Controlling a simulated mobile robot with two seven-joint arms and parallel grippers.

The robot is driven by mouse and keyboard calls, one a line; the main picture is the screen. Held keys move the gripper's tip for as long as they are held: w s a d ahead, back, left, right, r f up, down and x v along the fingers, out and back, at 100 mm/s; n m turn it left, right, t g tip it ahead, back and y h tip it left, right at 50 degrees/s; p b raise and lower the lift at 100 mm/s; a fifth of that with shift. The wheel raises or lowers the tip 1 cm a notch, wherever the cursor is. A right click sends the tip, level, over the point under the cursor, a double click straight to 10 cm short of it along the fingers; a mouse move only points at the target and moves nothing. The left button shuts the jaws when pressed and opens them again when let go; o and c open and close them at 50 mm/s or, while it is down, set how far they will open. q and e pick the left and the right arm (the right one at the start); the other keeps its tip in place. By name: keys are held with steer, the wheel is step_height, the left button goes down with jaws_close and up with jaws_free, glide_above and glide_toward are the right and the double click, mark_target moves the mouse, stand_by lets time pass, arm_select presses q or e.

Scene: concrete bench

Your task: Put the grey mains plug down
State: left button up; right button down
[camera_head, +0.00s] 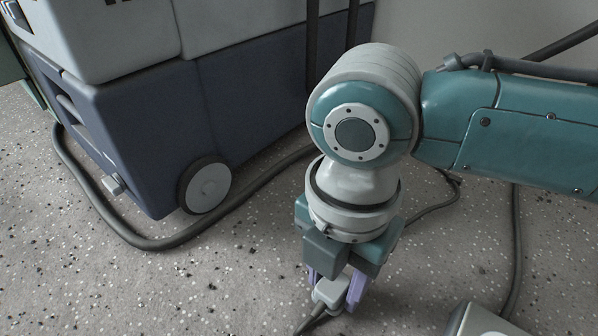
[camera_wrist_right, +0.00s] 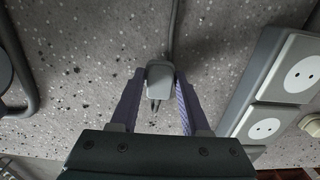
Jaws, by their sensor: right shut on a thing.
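My right gripper (camera_head: 335,290) points down over the speckled grey surface, its purple fingers shut on the grey mains plug (camera_head: 330,293). In the right wrist view the plug (camera_wrist_right: 160,74) sits between the fingertips of the right gripper (camera_wrist_right: 160,84). Its two dark pins point toward the bottom of that picture, and its dark cable runs away from the other end toward the top. I cannot tell whether the plug touches the surface. My left gripper is not in view.
A grey and blue wheeled machine (camera_head: 150,120) stands at the back left, with a thick dark hose (camera_head: 150,242) curving around it. A socket strip (camera_head: 480,322) lies at the lower right, and its sockets (camera_wrist_right: 263,128) show in the wrist view. The surface left of the plug is clear.

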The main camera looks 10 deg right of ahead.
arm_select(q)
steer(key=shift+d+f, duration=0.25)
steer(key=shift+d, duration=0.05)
arm_select(e)
steer(key=shift+d+f, duration=0.2)
steer(key=shift+f, duration=0.35)
steer(key=c, duration=0.8)
jaws_free()
steer(key=shift+c, duration=0.2)
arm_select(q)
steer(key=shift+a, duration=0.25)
arm_select(e)
steer(key=o, duration=0.3)
steer(key=shift+a, duration=0.25)
steer(key=shift+o, duration=0.8)
steer(key=shift+d, duration=0.1)
